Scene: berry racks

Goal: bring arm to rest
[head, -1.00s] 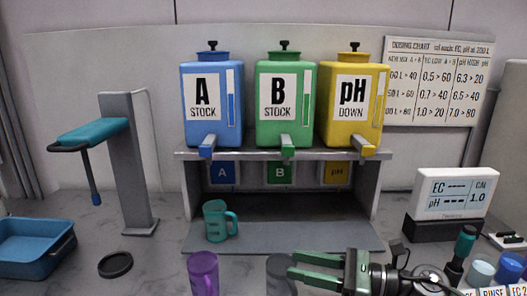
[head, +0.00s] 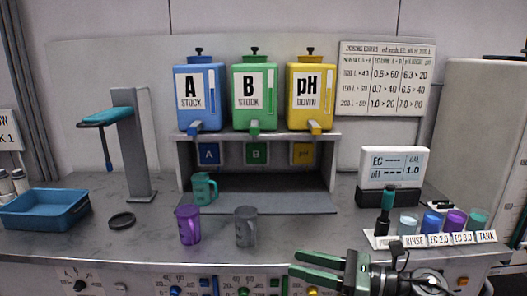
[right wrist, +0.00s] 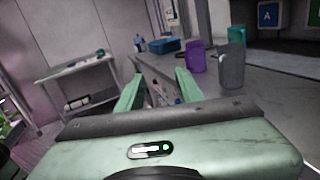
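My right gripper (head: 318,267) is at the bottom right of centre in the head view, in front of the counter's front edge. Its two green fingers point left and stand apart, with nothing between them. In the right wrist view its fingers (right wrist: 160,92) are also spread and empty. A grey cup (head: 246,227) stands on the counter beyond the gripper, apart from it; it also shows in the right wrist view (right wrist: 231,68). A purple cup (head: 188,226) stands left of the grey one. My left gripper is not in view.
A teal jug (head: 204,188) stands before the stock rack (head: 331,172). A blue tray (head: 45,215) and black ring (head: 121,220) are at left. The pH meter (head: 393,167), a dark probe (head: 386,212) and several small cups are at right. Knobs line the counter front.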

